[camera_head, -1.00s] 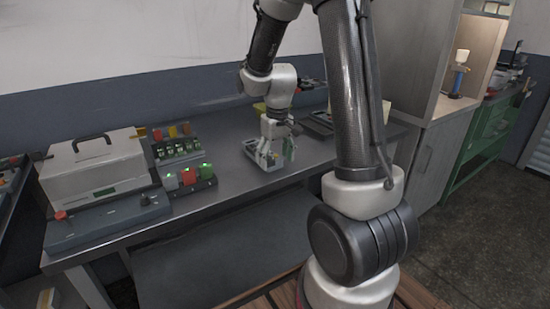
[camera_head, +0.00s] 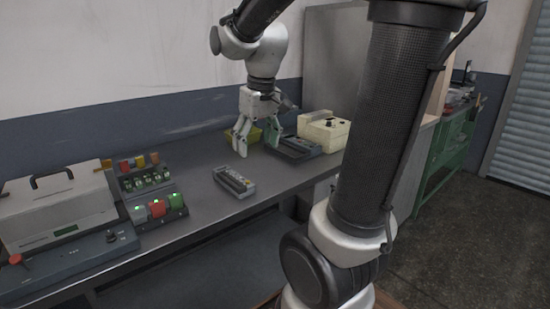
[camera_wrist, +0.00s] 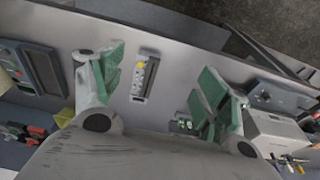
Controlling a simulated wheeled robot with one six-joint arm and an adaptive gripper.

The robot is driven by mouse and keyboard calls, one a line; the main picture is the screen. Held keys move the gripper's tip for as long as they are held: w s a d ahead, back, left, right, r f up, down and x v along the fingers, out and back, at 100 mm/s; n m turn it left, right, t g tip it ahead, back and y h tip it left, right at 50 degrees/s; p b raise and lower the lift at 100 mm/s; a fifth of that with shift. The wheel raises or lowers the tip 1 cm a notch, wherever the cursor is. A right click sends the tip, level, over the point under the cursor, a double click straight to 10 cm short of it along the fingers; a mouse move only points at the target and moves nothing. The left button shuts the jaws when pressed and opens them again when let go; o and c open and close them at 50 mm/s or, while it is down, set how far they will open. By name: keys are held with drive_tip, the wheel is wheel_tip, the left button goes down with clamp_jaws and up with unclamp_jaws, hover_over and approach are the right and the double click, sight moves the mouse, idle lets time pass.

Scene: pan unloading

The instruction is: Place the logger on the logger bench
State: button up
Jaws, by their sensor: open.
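The logger, a grey oblong device with a row of light buttons (camera_head: 234,182), lies flat on the dark grey bench top (camera_head: 196,205). In the wrist view the logger (camera_wrist: 144,77) shows between my two green-padded fingers, apart from both. My gripper (camera_head: 256,148) is open and empty. It hangs above the bench, up and to the right of the logger in the head view. In the wrist view my gripper (camera_wrist: 160,85) has its fingers spread wide. Nothing touches the logger but the bench.
A grey case with a handle (camera_head: 58,208) and a block of coloured switches (camera_head: 155,208) stand to the left. A dark tray-like device (camera_head: 294,147), a cream box (camera_head: 324,132) and a yellow bin (camera_head: 246,136) stand to the right and back. The bench around the logger is clear.

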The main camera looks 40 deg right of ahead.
drive_tip(key=s+a+t, duration=0.1)
drive_tip(key=s+t, duration=0.1)
drive_tip(key=s, duration=1.1)
drive_tip(key=shift+a+r, duration=0.25)
drive_tip(key=shift+r, duration=0.05)
idle(0.3)
